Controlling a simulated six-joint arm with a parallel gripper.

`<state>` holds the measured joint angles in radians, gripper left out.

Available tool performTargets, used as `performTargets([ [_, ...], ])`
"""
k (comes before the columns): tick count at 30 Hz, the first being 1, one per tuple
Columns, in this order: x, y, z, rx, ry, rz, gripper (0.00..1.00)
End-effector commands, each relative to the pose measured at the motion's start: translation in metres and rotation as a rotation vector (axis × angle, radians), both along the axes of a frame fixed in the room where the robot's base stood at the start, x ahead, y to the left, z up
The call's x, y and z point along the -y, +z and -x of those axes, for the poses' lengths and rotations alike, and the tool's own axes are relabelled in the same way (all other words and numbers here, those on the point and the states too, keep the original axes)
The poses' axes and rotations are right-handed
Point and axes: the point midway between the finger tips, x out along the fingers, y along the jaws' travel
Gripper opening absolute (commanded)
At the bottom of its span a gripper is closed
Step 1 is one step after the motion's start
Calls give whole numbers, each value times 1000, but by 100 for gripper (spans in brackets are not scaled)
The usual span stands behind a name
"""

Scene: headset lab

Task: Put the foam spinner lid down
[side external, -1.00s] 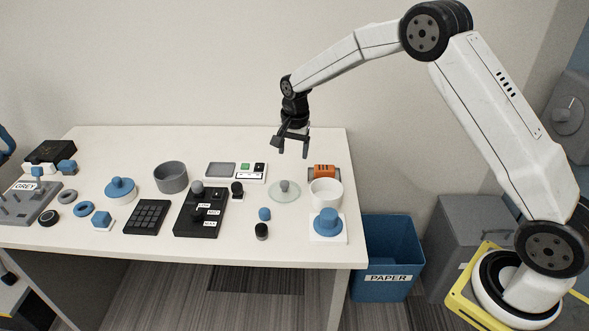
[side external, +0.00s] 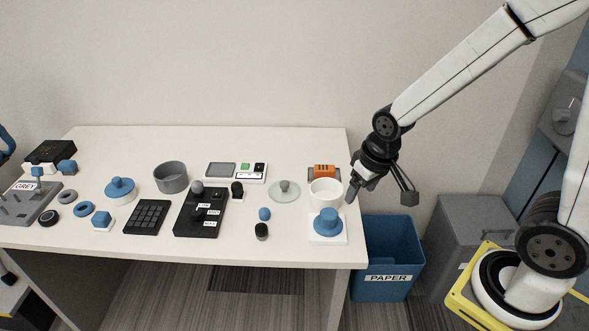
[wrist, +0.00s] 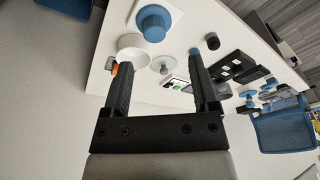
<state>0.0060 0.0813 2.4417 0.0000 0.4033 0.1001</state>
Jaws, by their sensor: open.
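A clear round lid with a grey knob (side external: 284,190), which looks like the foam spinner lid, lies flat on the table left of a white bowl (side external: 325,189). It also shows in the wrist view (wrist: 163,66), beyond the fingertips and partly between them. The bowl is open at the top and no lid sits on it. My gripper (side external: 380,197) is open and empty, tilted, just past the table's right end and right of the bowl. Its two spread fingers also show in the wrist view (wrist: 162,62) with nothing held between them.
A blue knob on a white base (side external: 327,224) stands in front of the bowl, and an orange item (side external: 322,171) behind it. A blue paper bin (side external: 387,258) stands on the floor below my gripper. Small knobs, a keypad and a black panel (side external: 203,212) fill the table further left.

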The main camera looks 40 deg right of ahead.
Motion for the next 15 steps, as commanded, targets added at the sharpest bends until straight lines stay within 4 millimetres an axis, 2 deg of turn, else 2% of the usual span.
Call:
performTargets([
  [3,-1,-2,21,11,63,13,76],
  [6,-2,-3,30,16,93,20,76],
  [15,-2,-4,33,17,106,23,76],
])
